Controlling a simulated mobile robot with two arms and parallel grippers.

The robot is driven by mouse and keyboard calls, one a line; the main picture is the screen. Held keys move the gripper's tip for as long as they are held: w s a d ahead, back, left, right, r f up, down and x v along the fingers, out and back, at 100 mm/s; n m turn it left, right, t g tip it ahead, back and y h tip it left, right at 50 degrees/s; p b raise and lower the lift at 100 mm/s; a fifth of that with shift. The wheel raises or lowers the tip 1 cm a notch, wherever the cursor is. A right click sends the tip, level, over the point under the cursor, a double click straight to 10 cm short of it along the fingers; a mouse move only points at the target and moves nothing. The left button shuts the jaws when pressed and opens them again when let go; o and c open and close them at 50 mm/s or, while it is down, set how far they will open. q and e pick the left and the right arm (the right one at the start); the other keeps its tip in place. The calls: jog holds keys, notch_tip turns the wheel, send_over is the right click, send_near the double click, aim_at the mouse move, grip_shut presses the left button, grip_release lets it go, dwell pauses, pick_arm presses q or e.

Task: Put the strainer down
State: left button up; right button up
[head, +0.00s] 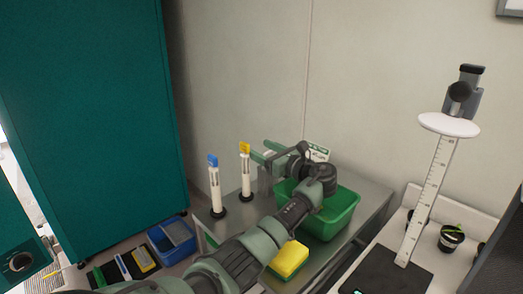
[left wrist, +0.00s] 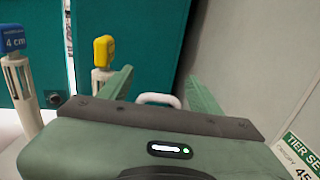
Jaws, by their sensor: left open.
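My left gripper (head: 261,152) is open above the back of the metal bench. In the left wrist view its two green fingers (left wrist: 160,88) stand wide apart. A white loop (left wrist: 158,99), perhaps the strainer's handle, shows between them just past the palm edge; I cannot tell whether it touches either finger. The rest of it is hidden by the gripper body. In the head view a grey upright shape (head: 264,181) stands below the gripper, partly hidden; I cannot tell whether it is the strainer. My right gripper is not in view.
The metal bench (head: 232,210) holds a blue-topped post (head: 214,186), a yellow-topped post (head: 245,173), a green tub (head: 345,213) and a yellow sponge (head: 289,260). A sign (head: 317,152) stands behind the tub. A white ruler stand (head: 430,192) is at right, a teal cabinet (head: 95,110) at left.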

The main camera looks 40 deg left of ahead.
pick_arm(q)
jog(key=s+d+p, duration=0.1)
jog(key=d+p, duration=0.6)
jog(key=d, duration=0.5)
jog(key=shift+r, duration=0.1)
